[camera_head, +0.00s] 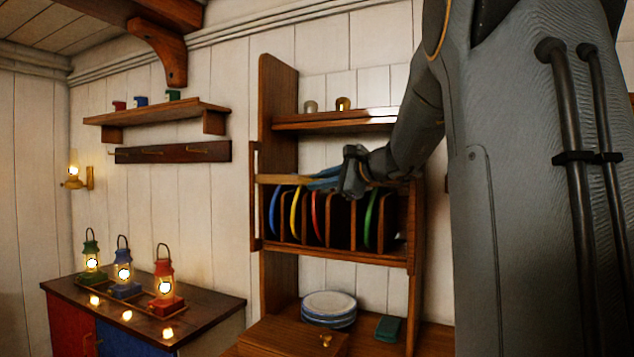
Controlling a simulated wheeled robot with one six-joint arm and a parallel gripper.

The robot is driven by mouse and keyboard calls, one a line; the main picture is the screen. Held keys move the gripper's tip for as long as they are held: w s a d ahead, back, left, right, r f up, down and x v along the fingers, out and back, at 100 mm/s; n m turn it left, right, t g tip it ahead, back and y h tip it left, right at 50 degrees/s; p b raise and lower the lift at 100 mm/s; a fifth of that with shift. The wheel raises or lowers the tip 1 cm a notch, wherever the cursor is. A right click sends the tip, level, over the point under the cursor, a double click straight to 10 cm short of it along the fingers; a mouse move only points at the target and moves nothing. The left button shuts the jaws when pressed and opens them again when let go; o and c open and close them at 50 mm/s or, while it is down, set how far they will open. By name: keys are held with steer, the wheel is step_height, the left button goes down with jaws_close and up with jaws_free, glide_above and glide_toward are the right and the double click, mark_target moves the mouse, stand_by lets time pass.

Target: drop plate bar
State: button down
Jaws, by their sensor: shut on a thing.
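The plate bar (283,179) is a light wooden rail that runs level across the top front of the plate rack (334,256). My gripper (338,179) is shut on the bar near its middle, reaching in from the right. My gripper and wrist hide the right part of the bar. Below it, blue (273,212), yellow (295,212), red (316,214) and green (371,217) plates stand on edge between wooden dividers.
A shelf (340,121) with two small cups is above the rack. Stacked plates (329,308) and a dark green folded cloth (387,328) lie below. Lit lanterns (164,285) stand on a cabinet (215,310) at left. My arm fills the right side.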

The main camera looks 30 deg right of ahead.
step_height(320, 180, down, 17)
steer(key=b, duration=1.4)
steer(key=shift+b, duration=0.35)
steer(key=shift+f, duration=0.25)
steer(key=c, duration=2.1)
jaws_free()
steer(key=shift+r, duration=0.15)
steer(key=v, duration=0.8)
steer(key=shift+w, duration=0.1)
